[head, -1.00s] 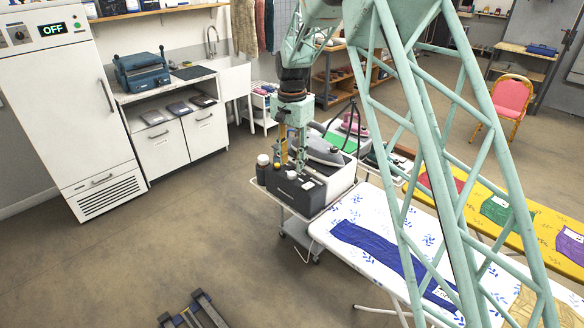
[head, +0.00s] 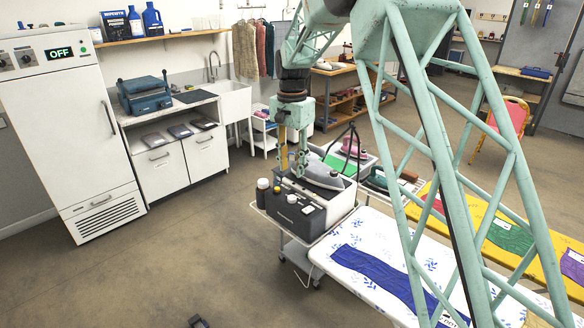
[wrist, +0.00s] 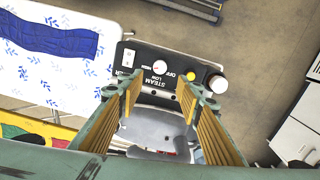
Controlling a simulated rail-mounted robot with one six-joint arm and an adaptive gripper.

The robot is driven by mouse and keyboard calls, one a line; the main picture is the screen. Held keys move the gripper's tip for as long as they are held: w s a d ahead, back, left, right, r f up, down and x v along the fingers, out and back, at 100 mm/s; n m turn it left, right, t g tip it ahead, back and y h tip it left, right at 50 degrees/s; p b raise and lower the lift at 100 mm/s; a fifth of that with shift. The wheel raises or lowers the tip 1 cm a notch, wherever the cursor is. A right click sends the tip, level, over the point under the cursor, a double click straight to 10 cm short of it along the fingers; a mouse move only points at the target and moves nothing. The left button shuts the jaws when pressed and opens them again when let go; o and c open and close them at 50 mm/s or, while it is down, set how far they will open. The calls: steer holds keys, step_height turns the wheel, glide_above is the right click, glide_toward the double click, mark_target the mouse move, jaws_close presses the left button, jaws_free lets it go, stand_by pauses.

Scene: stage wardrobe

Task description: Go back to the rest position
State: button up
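My gripper (head: 291,160) hangs over the steam station (head: 300,212), a box with a dark front panel, on a small trolley. The wrist view shows its two yellow-padded fingers (wrist: 158,98) spread apart with nothing between them; the gripper is open. Below them, the station's panel (wrist: 158,75) shows a white knob, a yellow button and STEAM lettering. A grey iron (head: 325,177) rests on the station, beside and partly behind the fingers in the head view.
An ironing board (head: 400,262) with a blue cloth (head: 375,268) stands to the right, beside a yellow table (head: 490,240). A white cabinet (head: 68,130) reading OFF and a counter stand at left. The floor at lower left is mostly clear.

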steer(key=s+d+r+n+t+b, duration=0.1)
steer(key=s+d+r, duration=0.45)
steer(key=s, duration=0.25)
steer(key=s+d+r+n+b, duration=0.1)
steer(key=s+d+r, duration=0.4)
steer(key=s+r, duration=0.3)
steer(key=s+d+r+n+t+b, duration=0.1)
steer(key=s+d+r+b, duration=0.1)
steer(key=s+d+r, duration=0.55)
steer(key=s+d+f+n+b, duration=0.1)
steer(key=s+d+f, duration=0.1)
steer(key=s, duration=1)
steer(key=s+d+f+n+t+b, duration=0.1)
steer(key=s+d+f, duration=0.1)
steer(key=s, duration=1)
steer(key=s+d+f+n+t+b, duration=0.1)
steer(key=s+d+f, duration=0.2)
steer(key=s, duration=0.9)
steer(key=shift+s+f+n, duration=0.3)
steer(key=shift+f+n, duration=0.1)
steer(key=shift+f, duration=0.1)
